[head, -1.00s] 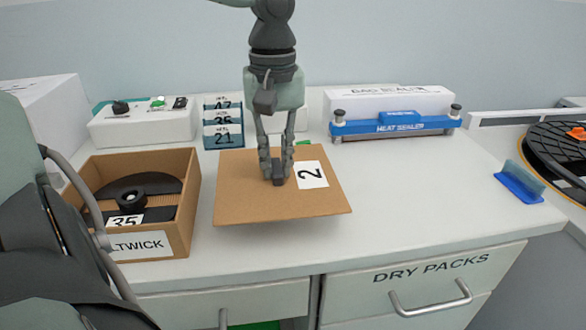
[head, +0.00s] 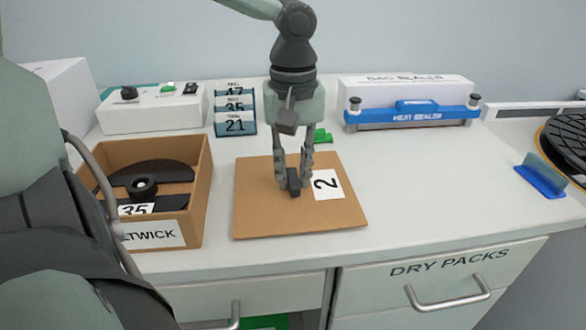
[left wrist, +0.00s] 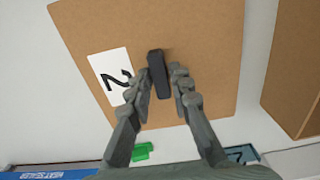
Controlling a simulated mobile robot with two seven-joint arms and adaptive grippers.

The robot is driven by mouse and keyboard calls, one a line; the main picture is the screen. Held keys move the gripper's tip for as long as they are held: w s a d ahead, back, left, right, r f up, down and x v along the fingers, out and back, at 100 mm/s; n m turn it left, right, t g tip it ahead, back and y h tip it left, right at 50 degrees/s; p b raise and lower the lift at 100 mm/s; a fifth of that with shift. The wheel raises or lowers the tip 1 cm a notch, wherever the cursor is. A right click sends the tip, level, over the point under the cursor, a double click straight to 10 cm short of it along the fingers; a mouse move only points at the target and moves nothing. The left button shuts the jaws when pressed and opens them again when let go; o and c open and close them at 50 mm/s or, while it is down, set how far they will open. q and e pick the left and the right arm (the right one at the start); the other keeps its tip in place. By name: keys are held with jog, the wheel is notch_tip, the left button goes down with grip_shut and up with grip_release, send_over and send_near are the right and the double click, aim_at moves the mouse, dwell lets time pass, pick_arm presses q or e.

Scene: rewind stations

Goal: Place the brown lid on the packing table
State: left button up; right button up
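The brown lid (head: 262,215) is a flat square board with a white label reading 2 and a small dark handle (head: 294,184). It lies flat on or just over the white packing table (head: 420,190); a tiny gap underneath cannot be ruled out. My left gripper (head: 294,178) points down with its fingers on both sides of the handle, seemingly shut on it. The left wrist view shows the lid (left wrist: 205,45) and the handle (left wrist: 158,74) between the fingertips (left wrist: 160,80). My right gripper is not in view.
An open cardboard box (head: 202,205) with a black reel part stands left of the lid. Behind are a control box (head: 150,115), numbered blue holders (head: 235,124), a green item (head: 323,135) and a blue heat sealer (head: 415,116).

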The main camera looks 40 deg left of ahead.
aim_at(294, 176)
pick_arm(q)
jog(key=shift+o, duration=1.1)
jog(key=shift+r, duration=0.2)
notch_tip(294, 176, up, 6)
jog(key=shift+w+f+p, duration=0.1)
jog(key=shift+p, duration=0.35)
notch_tip(294, 176, up, 6)
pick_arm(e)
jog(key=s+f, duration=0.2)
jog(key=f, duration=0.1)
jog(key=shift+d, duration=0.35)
